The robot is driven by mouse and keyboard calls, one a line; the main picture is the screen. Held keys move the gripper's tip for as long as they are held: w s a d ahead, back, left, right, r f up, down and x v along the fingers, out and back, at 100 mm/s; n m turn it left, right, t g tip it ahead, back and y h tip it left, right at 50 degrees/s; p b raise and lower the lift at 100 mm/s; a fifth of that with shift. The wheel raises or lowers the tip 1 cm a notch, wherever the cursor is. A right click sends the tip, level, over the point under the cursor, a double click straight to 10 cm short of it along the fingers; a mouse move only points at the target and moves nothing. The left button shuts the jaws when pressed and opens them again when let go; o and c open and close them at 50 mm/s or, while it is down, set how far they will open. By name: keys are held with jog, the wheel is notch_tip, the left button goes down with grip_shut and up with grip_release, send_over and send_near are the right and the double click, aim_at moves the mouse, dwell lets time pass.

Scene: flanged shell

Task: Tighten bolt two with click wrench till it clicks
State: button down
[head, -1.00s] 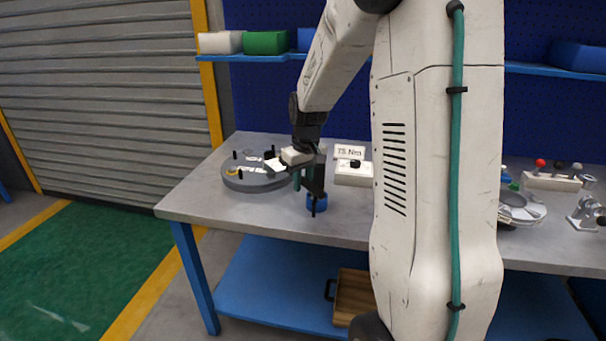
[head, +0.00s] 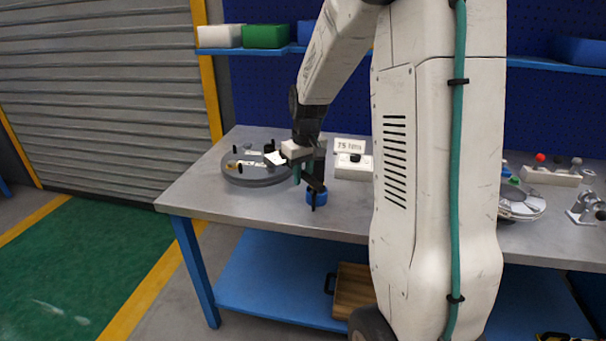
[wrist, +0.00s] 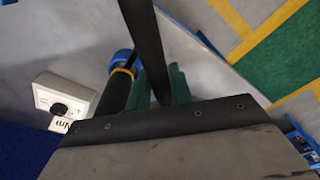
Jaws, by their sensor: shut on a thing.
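My gripper (head: 311,180) is in the head view, low over the bench just right of the flanged shell. It is shut on a dark tool, probably the click wrench; in the wrist view the black handle (wrist: 115,92) with a yellow ring and blue end lies beside the teal finger pads (wrist: 177,86). A blue part (head: 317,197) shows just below the fingers in the head view; I cannot tell whether it touches the bench. The grey round flanged shell (head: 256,176) lies on the bench with several upright black bolts or pegs. Which one is bolt two cannot be told.
A white box with a black knob (head: 353,168) and a sign reading about 75 N·m (head: 350,146) stand right of my gripper. The grey bench (head: 200,205) is clear at front left. My arm hides its middle. A lever block (head: 552,176) and a vice (head: 585,209) stand far right.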

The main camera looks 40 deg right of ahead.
jog(key=shift+f, duration=1.25)
jog(key=shift+w+a, duration=0.1)
jog(key=shift+a, duration=0.05)
jog(key=w+a+m, duration=0.5)
jog(key=a+m, duration=0.3)
jog(key=a, duration=0.3)
jog(key=shift+w+a+f+h, duration=0.15)
jog(key=shift+w+a+h, duration=0.1)
jog(key=shift+w+h, duration=0.1)
dwell(1.7)
jog(key=shift+s+d+n, duration=0.3)
jog(key=shift+s+d, duration=0.25)
jog(key=shift+d, duration=0.05)
dwell(0.5)
